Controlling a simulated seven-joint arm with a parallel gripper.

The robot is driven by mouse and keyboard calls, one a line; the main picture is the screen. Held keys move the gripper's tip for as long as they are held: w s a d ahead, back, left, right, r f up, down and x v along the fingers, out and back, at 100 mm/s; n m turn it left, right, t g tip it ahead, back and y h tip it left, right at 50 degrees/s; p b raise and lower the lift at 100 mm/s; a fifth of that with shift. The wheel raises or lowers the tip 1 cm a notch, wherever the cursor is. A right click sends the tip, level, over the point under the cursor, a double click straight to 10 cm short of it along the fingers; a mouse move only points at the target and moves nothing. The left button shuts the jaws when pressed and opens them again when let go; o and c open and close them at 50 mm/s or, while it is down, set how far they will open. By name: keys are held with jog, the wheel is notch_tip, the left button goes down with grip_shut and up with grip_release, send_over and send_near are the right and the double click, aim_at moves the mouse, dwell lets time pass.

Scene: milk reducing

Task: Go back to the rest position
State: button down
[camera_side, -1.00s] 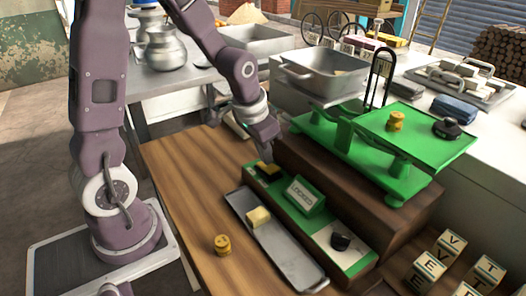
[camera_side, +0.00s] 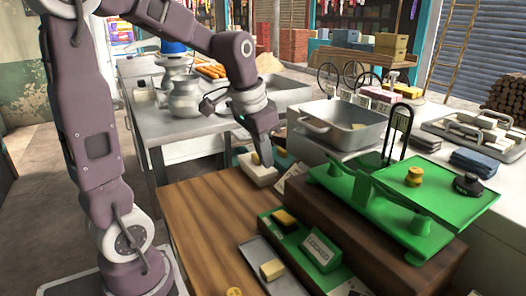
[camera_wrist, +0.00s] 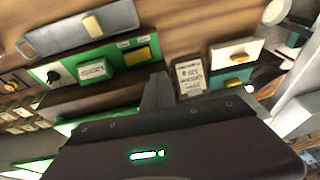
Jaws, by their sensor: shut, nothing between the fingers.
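My gripper (camera_side: 267,158) is shut and empty, pointing down above the back of the wooden table. In the side view its tip overlaps a white block (camera_side: 262,177) with a small yellow piece on it; I cannot tell the gap. In the wrist view my gripper (camera_wrist: 158,92) shows shut at the middle, with the white block (camera_wrist: 218,51) to its right. A green board (camera_side: 291,238) with a yellow block and a "LOCKED" sign (camera_side: 320,250) lies in front of it, apart.
A grey tray (camera_side: 249,252) holding a yellow block (camera_side: 272,270) lies beside the green board. A green balance scale (camera_side: 440,200) with a brass weight and a black weight stands on a brown box at right. A metal pan (camera_side: 340,128) stands behind. The left tabletop is clear.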

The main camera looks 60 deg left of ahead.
jog(key=shift+s+a+r, duration=0.2)
jog(key=shift+r, duration=0.35)
jog(key=s+d+t, duration=0.2)
jog(key=s+d, duration=0.9)
jog(key=s, duration=0.4)
jog(key=shift+s+d+r+h, duration=0.2)
jog(key=shift+d+r+h, duration=0.05)
jog(key=shift+r+h, duration=0.15)
